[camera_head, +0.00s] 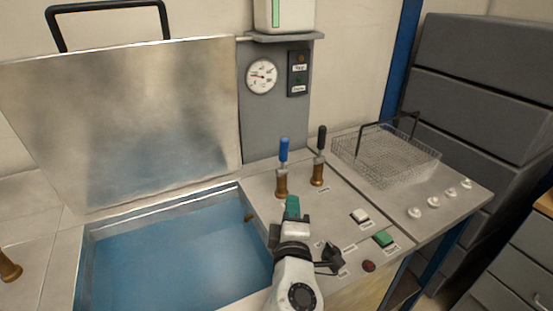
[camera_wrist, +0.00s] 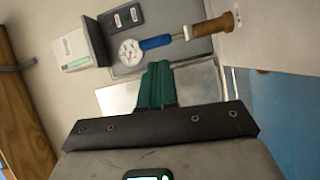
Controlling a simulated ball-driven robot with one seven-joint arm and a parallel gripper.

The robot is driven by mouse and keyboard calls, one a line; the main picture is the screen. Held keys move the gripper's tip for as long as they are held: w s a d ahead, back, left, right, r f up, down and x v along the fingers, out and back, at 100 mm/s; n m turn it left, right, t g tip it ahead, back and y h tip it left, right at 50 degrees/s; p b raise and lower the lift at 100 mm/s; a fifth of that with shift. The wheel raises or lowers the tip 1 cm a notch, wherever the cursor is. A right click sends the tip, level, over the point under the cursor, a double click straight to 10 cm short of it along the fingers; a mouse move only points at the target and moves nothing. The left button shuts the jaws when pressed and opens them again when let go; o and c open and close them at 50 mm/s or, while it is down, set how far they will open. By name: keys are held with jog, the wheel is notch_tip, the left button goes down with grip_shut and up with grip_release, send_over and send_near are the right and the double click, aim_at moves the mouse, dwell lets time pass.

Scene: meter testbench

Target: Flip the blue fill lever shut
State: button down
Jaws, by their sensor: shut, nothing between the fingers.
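The blue fill lever (camera_head: 284,150) stands upright on its brass valve body (camera_head: 282,184) on the steel bench top, at the right of the tank. In the wrist view the blue handle (camera_wrist: 156,42) lies sideways, with the brass body (camera_wrist: 214,26) to its right. My gripper (camera_head: 292,200) is shut and empty, its green fingers pressed together. It is on the near side of the lever, apart from the handle as far as I can tell. In the wrist view the fingers (camera_wrist: 157,70) point toward the blue handle.
A black lever (camera_head: 321,140) on a brass body stands just right of the blue one. A water tank (camera_head: 180,250) with a raised steel lid (camera_head: 130,120) is at the left. A wire basket (camera_head: 385,155), buttons (camera_head: 383,238) and white knobs (camera_head: 432,200) are at the right. A gauge (camera_head: 262,76) hangs behind.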

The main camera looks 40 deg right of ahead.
jog(key=w+r+n+t, duration=0.1)
jog(key=w, duration=0.1)
jog(key=p, duration=0.3)
send_near(282, 149)
jog(key=x, duration=0.5)
jog(key=shift+d+f, duration=0.3)
jog(key=shift+w+d, duration=0.45)
jog(key=shift+w, duration=0.05)
jog(key=p, duration=0.1)
jog(key=w+r+p, duration=0.1)
jog(key=p, duration=0.1)
jog(key=shift+d+n+g, duration=0.3)
jog(key=shift+w+r+y+p, duration=0.2)
jog(key=shift+y+p, duration=0.2)
jog(key=shift+p, duration=0.45)
jog(key=shift+d+f+g, duration=0.1)
jog(key=shift+f+g, duration=0.05)
jog(key=shift+g, duration=0.15)
